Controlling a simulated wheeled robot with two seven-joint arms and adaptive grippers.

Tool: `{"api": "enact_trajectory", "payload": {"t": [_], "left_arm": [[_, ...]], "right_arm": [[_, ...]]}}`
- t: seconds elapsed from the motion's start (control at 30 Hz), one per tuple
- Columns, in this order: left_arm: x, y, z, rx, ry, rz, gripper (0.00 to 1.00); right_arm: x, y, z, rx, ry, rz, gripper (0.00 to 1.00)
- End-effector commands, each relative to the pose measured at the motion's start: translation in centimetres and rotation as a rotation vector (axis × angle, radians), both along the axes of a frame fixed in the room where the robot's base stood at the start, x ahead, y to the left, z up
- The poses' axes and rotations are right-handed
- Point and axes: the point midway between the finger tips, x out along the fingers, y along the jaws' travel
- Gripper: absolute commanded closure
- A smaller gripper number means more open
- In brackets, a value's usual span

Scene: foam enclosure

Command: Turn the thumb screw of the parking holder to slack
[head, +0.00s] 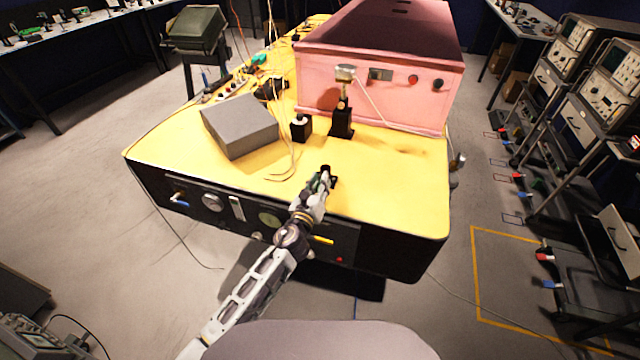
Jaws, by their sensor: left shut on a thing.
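A small dark holder, which looks like the parking holder (327,169), stands near the front edge of the yellow table top. Its top looks dark reddish. My left gripper (322,180) reaches it from the front and is shut at its near side, on what appears to be the thumb screw. The screw itself is hidden by the fingers and too small to make out. My right gripper is not in view.
Behind stand a black post holder (342,125) with a metal-topped post, a small black block (300,129) and a grey box (239,126). Loose wires (283,176) lie left of the gripper. A pink enclosure (378,85) fills the back. The table's right front (410,195) is clear.

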Motion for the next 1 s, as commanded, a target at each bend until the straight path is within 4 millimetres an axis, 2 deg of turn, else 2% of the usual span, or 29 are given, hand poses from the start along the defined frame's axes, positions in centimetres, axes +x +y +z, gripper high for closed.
{"api": "enact_trajectory", "payload": {"t": [1.0], "left_arm": [[0.3, 0.4, 0.3, -0.895, 0.281, 0.003, 1.0]], "right_arm": [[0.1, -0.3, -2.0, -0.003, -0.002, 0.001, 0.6]]}}
